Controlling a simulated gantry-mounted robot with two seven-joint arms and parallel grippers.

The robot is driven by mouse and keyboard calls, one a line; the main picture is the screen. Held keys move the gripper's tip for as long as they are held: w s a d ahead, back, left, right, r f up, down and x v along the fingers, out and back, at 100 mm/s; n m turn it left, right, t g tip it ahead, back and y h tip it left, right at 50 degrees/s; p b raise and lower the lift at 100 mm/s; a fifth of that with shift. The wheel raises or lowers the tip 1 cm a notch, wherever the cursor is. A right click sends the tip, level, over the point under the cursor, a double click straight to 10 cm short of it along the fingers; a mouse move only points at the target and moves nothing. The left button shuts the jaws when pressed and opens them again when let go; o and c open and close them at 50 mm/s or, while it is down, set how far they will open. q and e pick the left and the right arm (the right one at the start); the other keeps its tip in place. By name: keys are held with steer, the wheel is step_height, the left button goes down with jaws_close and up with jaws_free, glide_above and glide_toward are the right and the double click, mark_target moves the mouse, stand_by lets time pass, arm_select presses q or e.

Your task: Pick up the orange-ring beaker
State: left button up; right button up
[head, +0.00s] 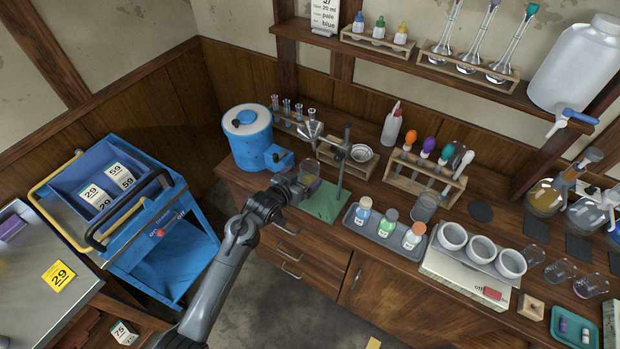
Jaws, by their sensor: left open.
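My left gripper (299,186) is open at the front edge of the wooden bench, beside the green base plate of a stand. A small clear glass beaker (310,170) is right at its fingertips, with a faint orange-yellow tint. The fingers partly cover it, and I cannot tell whether they touch it or whether its ring is orange. Other small glass beakers stand at the right of the bench, one of them (591,286) near the front; their ring colours are too small to tell. My right gripper is not in view.
The stand (343,160) with its green plate (325,203) rises close to the gripper. A blue pot (248,138) is behind left. A grey tray (384,235) of coloured-cap bottles is to the right. A blue cart (165,255) stands left, with open floor between it and the bench.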

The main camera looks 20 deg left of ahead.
mark_target(314, 167)
arm_select(q)
steer(key=shift+a+f+b+x, duration=0.1)
steer(key=shift+b+x, duration=0.15)
steer(key=shift+x, duration=1.25)
steer(key=shift+a+f+b+x, duration=0.15)
steer(key=shift+b+x, duration=0.05)
steer(key=shift+x, duration=1.3)
steer(key=shift+s, duration=0.1)
steer(key=c, duration=1.1)
steer(key=shift+c, duration=0.2)
steer(key=shift+r, duration=0.15)
